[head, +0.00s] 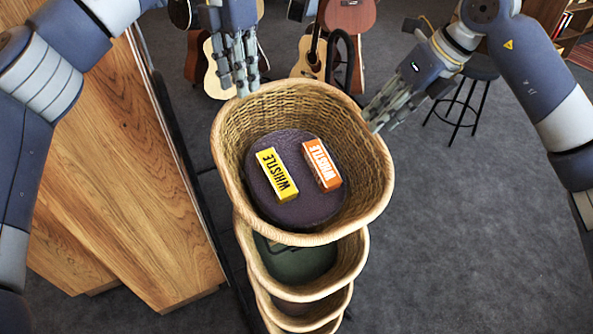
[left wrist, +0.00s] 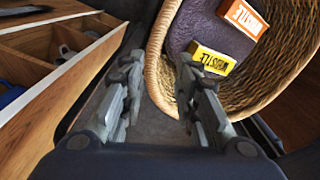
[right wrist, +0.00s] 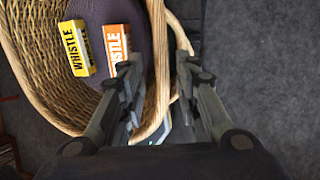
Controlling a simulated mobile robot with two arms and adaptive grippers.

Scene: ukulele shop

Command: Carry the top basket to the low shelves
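The top basket (head: 365,165) is woven tan wicker and sits tilted on a stack of several baskets. Inside, on a dark purple bottom, lie a yellow WHISTLE box (head: 277,174) and an orange WHISTLE box (head: 322,165). Whether either touches is unclear.
A wooden counter (head: 130,150) stands close on the left; the left wrist view shows its open compartments (left wrist: 70,40). Guitars (head: 312,55) stand behind the basket. A dark stool (head: 468,100) and a wooden shelf unit (head: 572,22) are at the back right. Grey floor (head: 470,230) at right is clear.

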